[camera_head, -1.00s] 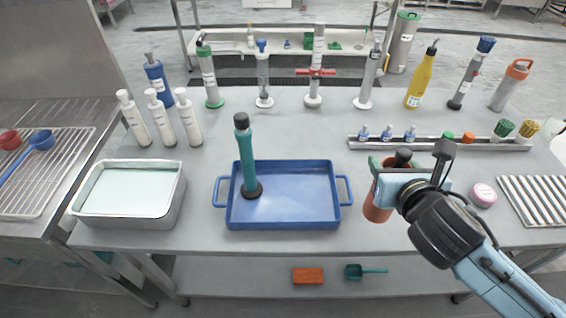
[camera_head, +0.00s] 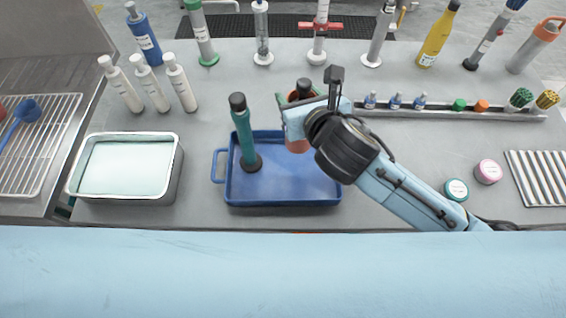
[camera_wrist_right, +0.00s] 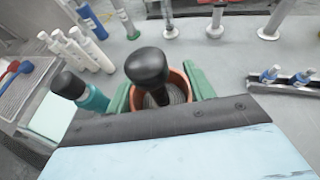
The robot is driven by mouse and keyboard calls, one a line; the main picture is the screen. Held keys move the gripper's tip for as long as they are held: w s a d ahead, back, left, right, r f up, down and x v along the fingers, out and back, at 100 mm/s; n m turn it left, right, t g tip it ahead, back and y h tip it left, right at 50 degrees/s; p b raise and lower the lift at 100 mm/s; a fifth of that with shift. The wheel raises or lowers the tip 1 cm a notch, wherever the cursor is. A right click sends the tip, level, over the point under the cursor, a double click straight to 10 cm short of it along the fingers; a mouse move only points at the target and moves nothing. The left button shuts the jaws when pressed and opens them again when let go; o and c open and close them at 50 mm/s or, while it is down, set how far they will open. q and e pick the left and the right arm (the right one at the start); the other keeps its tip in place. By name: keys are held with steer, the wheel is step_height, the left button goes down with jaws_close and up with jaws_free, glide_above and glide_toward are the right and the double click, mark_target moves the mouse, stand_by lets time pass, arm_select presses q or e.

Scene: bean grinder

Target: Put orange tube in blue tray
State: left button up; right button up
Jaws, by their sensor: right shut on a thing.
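The orange tube (camera_head: 297,142) has a black knob on top and is upright in my right gripper (camera_head: 296,108). In the right wrist view its orange rim (camera_wrist_right: 181,84) and black knob (camera_wrist_right: 147,66) sit between the green fingers, which are shut on it. In the head view the tube overlaps the right part of the blue tray (camera_head: 270,199); I cannot tell whether its bottom touches the tray. A teal tube (camera_head: 244,135) with a black cap and base stands in the left part of the tray. My left gripper is not in view.
A metal pan (camera_head: 172,185) stands left of the tray. White bottles (camera_head: 154,90) stand behind it. A rack (camera_head: 440,110) with small bottles and brushes runs behind right. Two round tins (camera_head: 487,172) lie at right. A large light-blue surface covers the bottom of the head view.

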arm_select(q)
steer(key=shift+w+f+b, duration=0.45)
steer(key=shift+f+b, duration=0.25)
steer(key=shift+b, duration=0.25)
arm_select(e)
steer(key=a+f+n+y, duration=0.1)
steer(key=a+f, duration=0.2)
steer(key=f, duration=0.6)
steer(key=shift+s+a, duration=0.2)
steer(key=shift+a, duration=0.15)
steer(key=shift+f, duration=0.3)
steer(key=o, duration=1.3)
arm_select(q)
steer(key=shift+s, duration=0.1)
arm_select(e)
steer(key=shift+o, duration=0.2)
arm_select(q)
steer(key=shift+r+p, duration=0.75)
arm_select(e)
steer(key=v, duration=1.2)
steer(key=shift+r, duration=0.3)
